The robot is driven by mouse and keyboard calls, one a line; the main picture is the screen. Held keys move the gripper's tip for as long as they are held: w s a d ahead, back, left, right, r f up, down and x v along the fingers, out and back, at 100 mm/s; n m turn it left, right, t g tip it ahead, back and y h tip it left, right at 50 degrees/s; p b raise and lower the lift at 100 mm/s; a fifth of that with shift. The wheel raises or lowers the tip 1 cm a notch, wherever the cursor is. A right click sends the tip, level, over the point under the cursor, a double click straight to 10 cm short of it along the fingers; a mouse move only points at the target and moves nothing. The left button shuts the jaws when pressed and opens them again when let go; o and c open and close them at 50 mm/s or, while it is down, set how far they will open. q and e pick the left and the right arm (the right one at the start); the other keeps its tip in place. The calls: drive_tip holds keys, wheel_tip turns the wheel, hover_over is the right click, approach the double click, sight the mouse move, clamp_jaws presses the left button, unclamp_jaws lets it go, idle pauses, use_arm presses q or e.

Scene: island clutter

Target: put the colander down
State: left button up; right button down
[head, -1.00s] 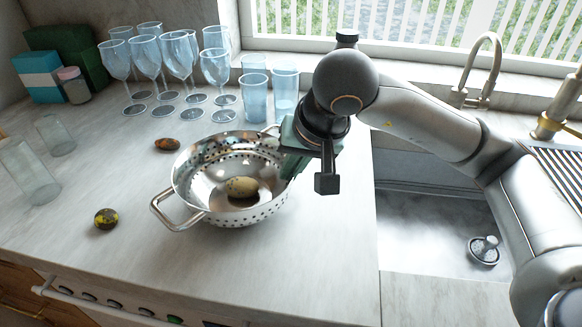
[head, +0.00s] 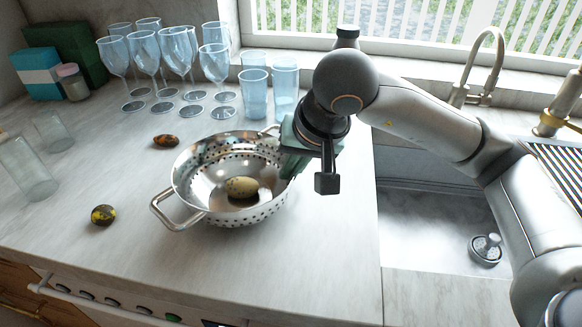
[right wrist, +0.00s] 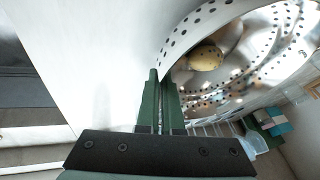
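The colander (head: 181,178) is a shiny perforated metal bowl with loop handles, held roughly level over the counter. A yellowish potato-like item (head: 241,187) lies inside it. My right gripper (head: 292,160) is at the colander's right side, with its green fingers closed on the rim. In the right wrist view the gripper (right wrist: 161,82) has its two fingers close together with the perforated colander wall (right wrist: 190,32) running up to their tips. I cannot tell whether the colander's base touches the counter. My left gripper is not in view.
Several wine glasses (head: 146,52) and blue tumblers (head: 254,92) stand behind the colander. Clear glasses (head: 27,168) stand left. A brown item (head: 166,141) and a dark yellow-marked one (head: 103,215) lie nearby. The sink (head: 425,225) is right. Counter (head: 130,260) in front is clear.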

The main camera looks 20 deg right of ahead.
idle(0.3)
drive_tip(key=c, duration=1)
unclamp_jaws()
drive_tip(key=shift+f, duration=0.15)
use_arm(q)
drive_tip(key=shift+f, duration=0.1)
use_arm(e)
drive_tip(key=shift+s+r, duration=0.2)
drive_tip(key=shift+r, duration=0.5)
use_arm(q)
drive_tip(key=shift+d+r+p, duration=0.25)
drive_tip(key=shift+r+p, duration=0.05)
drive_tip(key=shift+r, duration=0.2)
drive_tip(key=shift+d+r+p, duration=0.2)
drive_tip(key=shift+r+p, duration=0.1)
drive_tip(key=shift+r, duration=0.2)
use_arm(e)
drive_tip(key=v, duration=1.1)
drive_tip(key=shift+s, duration=0.2)
